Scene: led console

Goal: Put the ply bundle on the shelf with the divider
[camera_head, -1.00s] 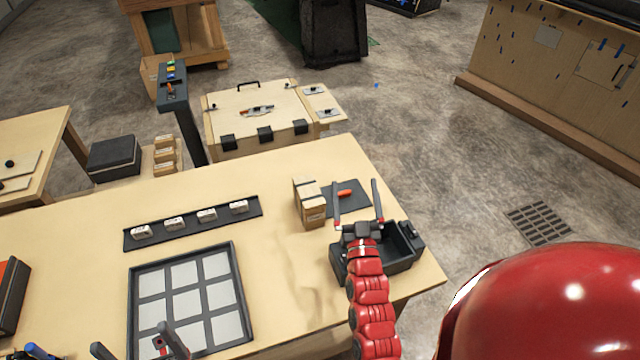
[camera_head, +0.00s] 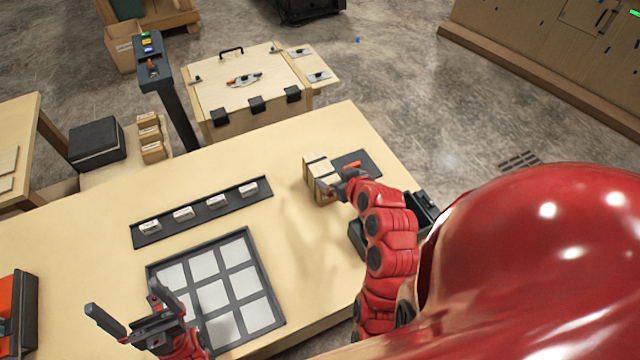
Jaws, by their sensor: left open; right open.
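The ply bundle (camera_head: 313,169), a small pale wooden block-like stack, stands on the right part of the workbench (camera_head: 320,125). My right gripper (camera_head: 336,184) is at the right side of the bundle, its jaws open and partly hiding it. I cannot tell whether a finger touches it. My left gripper (camera_head: 126,300) is open and empty over the left front of the bench, left of the grid tray. I cannot make out for certain a shelf with a divider.
A grid tray (camera_head: 212,238) and a dark strip with several white blocks (camera_head: 180,213) lie on the bench. A dark bin (camera_head: 425,205) is partly behind my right arm. Beyond stand a latched wooden box (camera_head: 240,85), a button post (camera_head: 155,70) and a black box (camera_head: 97,142).

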